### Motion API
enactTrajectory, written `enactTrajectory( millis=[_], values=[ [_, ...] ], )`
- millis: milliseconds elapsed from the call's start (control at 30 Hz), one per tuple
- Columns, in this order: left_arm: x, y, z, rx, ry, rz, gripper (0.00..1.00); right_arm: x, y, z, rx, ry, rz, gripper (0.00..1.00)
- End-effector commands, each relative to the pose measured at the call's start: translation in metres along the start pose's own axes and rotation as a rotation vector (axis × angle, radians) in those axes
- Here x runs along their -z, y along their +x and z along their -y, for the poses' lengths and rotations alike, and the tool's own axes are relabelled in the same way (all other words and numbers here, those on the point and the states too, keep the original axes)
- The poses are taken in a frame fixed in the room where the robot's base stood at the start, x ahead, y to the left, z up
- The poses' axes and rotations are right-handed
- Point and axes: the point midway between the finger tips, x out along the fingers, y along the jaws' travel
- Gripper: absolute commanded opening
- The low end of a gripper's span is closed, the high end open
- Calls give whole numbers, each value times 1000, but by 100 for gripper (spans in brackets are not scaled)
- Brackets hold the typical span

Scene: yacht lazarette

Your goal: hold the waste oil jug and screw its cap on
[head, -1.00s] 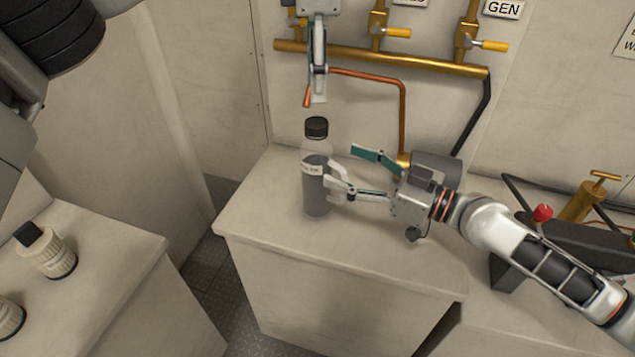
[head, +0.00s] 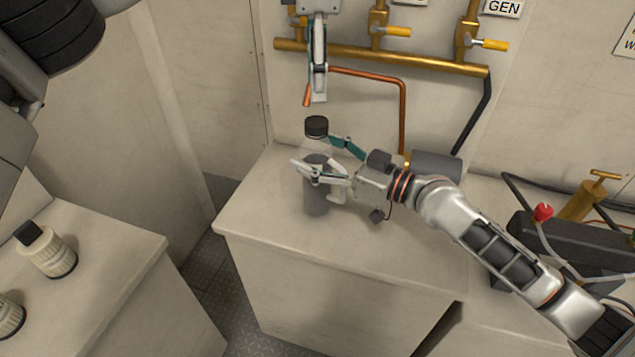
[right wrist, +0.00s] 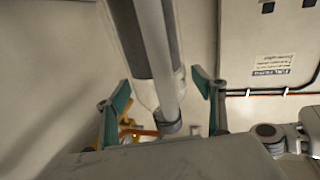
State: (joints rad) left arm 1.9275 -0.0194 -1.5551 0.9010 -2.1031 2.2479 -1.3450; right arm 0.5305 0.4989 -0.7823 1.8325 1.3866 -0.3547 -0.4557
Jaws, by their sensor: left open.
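The waste oil jug (head: 316,203) stands upright on the pale locker top, dark in its lower part and clear above. Its black cap (head: 316,125) sits at the top of the neck; I cannot tell how tight it is. My right gripper (head: 316,155) is open, its fingers on either side of the jug's upper body. In the right wrist view the jug (right wrist: 134,40) and its pale handle lie between the spread fingers. The label is mostly hidden. My left gripper (head: 318,97) is open and empty, pointing down above the cap and apart from it.
A brass pipe (head: 400,62) with yellow-handled valves and a copper line (head: 402,115) run along the wall behind. A grey cylinder (head: 437,166) lies behind my right arm. The locker top's front left is clear.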

Motion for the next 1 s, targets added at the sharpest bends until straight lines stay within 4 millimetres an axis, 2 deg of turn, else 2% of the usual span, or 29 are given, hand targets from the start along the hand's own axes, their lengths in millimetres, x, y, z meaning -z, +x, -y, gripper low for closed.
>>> enactTrajectory(
  millis=[33,200,233,267,433,567,1000],
  values=[
    [0,0,0,0,0,0,44,0,0,0,0,0,0,58],
    [0,0,0,0,0,0,44,0,0,0,0,0,0,14],
    [0,0,0,0,0,0,44,0,0,0,0,0,0,9],
    [0,0,0,0,0,0,44,0,0,0,0,0,0,0],
    [0,0,0,0,-47,-1,44,0,0,0,0,1,0,0],
    [0,0,0,0,-186,-1,44,0,0,0,0,1,0,0],
    [-1,0,1,-3,-969,-5,44,0,0,0,0,1,0,0]
  ],
)
